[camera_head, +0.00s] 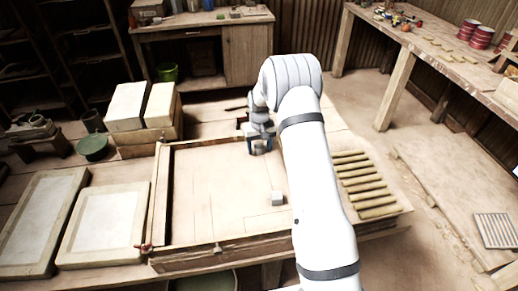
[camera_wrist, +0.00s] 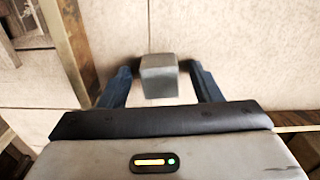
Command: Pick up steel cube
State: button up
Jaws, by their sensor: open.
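My gripper (camera_head: 260,148) is low over the far part of the wooden-framed press bed (camera_head: 185,215). In the wrist view my gripper (camera_wrist: 158,70) has its two blue fingers apart. A plain grey cube (camera_wrist: 160,72), which looks like the steel cube, is between the fingertips, with a gap on each side. In the head view the gripper largely hides that spot. A small pale cube (camera_head: 277,198) lies nearer on the bed, apart from the gripper; it appears to be a different cube.
Wooden slats (camera_head: 365,185) lie right of the bed. Pale blocks (camera_head: 126,107) are stacked at its left, with framed slabs (camera_head: 103,222) in front. A wooden rail (camera_wrist: 66,45) runs close to the gripper's left in the wrist view. The bed's near part is mostly clear.

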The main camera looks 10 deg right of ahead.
grip_shut()
dwell(0.4)
